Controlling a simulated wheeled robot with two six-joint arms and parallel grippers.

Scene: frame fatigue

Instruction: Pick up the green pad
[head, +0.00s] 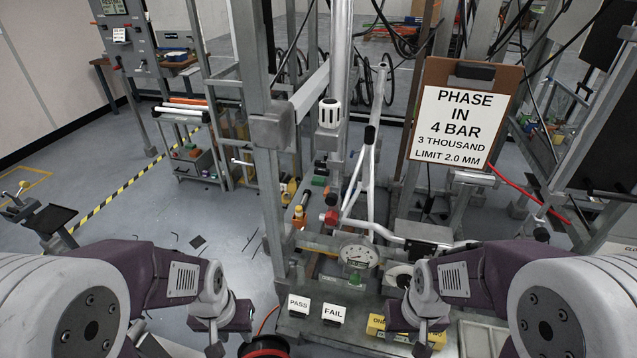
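A small green piece (354,280) shows just below the round dial gauge (357,257) on the grey bench; I cannot tell whether it is the green pad. My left gripper (215,350) hangs at the bottom edge, left of the bench and well apart from both green pieces. My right gripper (421,350) hangs over the bench's front right, by a yellow label. The fingers of both are too small or cut off to read.
PASS (299,306) and FAIL (333,314) signs stand at the bench front. A yellow-labelled block (376,327) is beside my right gripper. A clipboard sign (452,125) and a white bicycle-like frame (366,185) stand behind. Steel posts rise at centre-left. Floor at left is mostly open.

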